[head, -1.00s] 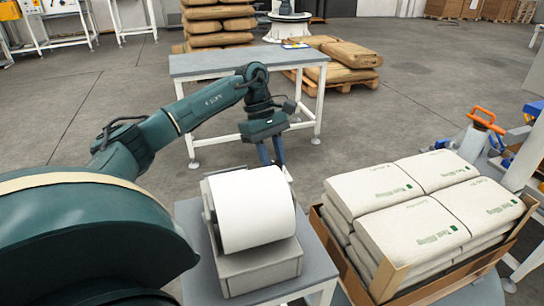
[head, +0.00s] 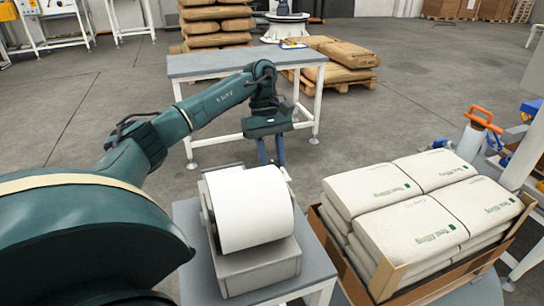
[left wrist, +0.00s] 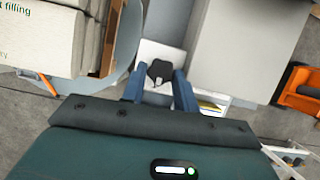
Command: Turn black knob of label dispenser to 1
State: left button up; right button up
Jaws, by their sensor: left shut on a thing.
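The label dispenser (head: 258,268) is a grey box with a large white label roll (head: 255,205); it stands on a small grey table (head: 200,283). The roll also shows in the left wrist view (left wrist: 237,50). The black knob (left wrist: 160,70) sits on a pale face of the dispenser, between the two blue fingers of my left gripper (left wrist: 160,80). The gripper is shut on it. In the head view my left gripper (head: 273,160) is at the dispenser's far side, and the roll and housing hide the knob. The dial's numbers are not readable. My right gripper is out of view.
A cardboard box (head: 390,285) of white sacks (head: 411,223) stands close to the right of the dispenser. An empty grey-topped table (head: 215,62) stands behind my left arm. Brown sacks (head: 335,70) lie on a pallet farther back. Open floor is at the left.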

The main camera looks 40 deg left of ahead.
pick_arm(q)
jog(key=o, duration=0.9)
jog(key=shift+o, duration=0.3)
